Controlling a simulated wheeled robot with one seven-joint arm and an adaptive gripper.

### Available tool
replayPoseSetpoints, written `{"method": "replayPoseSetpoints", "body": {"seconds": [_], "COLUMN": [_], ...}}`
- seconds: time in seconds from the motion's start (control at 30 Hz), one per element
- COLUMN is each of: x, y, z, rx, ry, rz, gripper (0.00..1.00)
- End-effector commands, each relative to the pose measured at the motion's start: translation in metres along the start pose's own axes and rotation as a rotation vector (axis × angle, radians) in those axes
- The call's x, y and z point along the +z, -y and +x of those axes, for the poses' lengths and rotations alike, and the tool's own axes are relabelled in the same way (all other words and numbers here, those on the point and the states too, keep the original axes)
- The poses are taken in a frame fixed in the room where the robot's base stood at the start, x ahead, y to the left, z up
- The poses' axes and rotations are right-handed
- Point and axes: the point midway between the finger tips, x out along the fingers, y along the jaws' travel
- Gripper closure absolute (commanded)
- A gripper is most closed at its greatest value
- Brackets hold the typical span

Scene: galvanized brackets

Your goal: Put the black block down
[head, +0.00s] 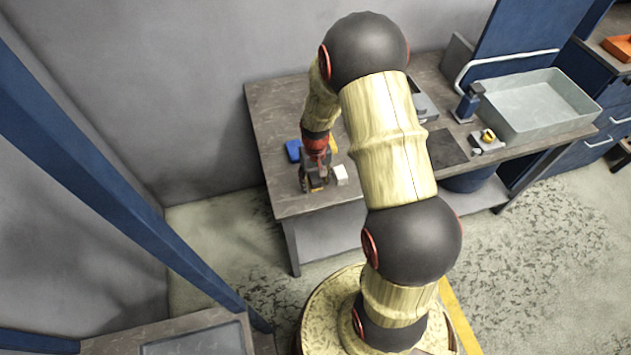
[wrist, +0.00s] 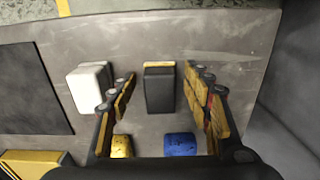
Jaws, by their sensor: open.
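The black block (wrist: 159,92) stands on the grey worktop, seen from above in the wrist view, with a thin yellowish strip along its far edge. My gripper (wrist: 162,88) is open, with one finger to the left of the block and one to the right. A gap shows between the block and each finger. In the head view my gripper (head: 315,183) is low over the left part of the bench, and I cannot clearly make out the black block there.
A white block (wrist: 90,88) stands just left of my left finger. A blue piece (wrist: 180,145) and a yellow piece (wrist: 121,147) lie nearer the wrist. A dark mat (wrist: 30,90) lies at left. A grey basin (head: 540,105) is on the bench's right.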

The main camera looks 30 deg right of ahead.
Motion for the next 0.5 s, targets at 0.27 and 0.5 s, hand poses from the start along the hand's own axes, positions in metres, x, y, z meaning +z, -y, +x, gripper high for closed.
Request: {"method": "replayPoseSetpoints", "body": {"seconds": [0.27, 0.5], "x": [-0.002, -0.001], "y": [0.0, 0.0], "z": [-0.056, -0.098], "rx": [0.0, 0.0], "ry": [-0.006, -0.004], "rz": [0.0, 0.0], "gripper": [0.51, 0.51]}}
